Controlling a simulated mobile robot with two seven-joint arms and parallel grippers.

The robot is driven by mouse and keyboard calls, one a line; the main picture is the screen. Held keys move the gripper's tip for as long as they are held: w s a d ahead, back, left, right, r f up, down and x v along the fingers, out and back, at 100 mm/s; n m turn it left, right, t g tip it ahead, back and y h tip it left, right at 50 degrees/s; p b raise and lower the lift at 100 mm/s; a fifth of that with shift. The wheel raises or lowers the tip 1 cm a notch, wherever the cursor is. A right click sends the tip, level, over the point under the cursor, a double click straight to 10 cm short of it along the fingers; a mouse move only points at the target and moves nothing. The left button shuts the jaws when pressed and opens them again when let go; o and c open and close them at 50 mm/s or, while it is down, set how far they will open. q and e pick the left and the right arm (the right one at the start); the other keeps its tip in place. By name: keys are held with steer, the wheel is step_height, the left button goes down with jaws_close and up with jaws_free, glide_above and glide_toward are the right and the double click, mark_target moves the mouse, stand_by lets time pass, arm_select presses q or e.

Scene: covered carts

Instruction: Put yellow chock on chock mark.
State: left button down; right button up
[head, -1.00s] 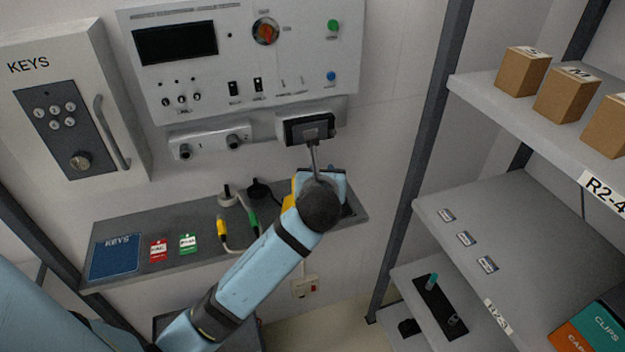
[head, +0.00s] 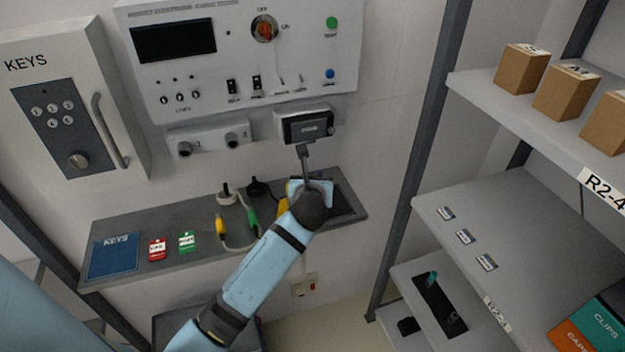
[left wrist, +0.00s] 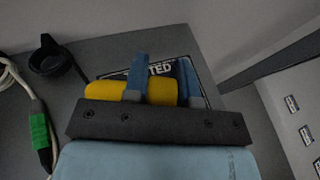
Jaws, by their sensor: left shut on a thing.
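The yellow chock (left wrist: 112,91) is held crosswise between the blue fingers of my left gripper (left wrist: 163,82), which is shut on it. In the head view a yellow edge of the chock (head: 283,206) shows beside my left gripper (head: 309,190), over the right part of the grey wall shelf. A dark rectangle (head: 343,197) with a pale outline lies on the shelf there. In the left wrist view a dark label (left wrist: 162,69) ending in "TED" shows behind the fingers, partly covered. Whether the chock touches the shelf cannot be told. My right gripper is not in view.
The grey shelf (head: 205,208) also holds a blue KEYS pad (head: 113,256), red and green tags, and yellow and green plugs with cables left of my gripper. A control panel (head: 240,60) is above. A rack post (head: 425,150) stands to the right.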

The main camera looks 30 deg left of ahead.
arm_select(q)
steer(key=c, duration=0.9)
jaws_free()
steer(key=shift+f, duration=0.1)
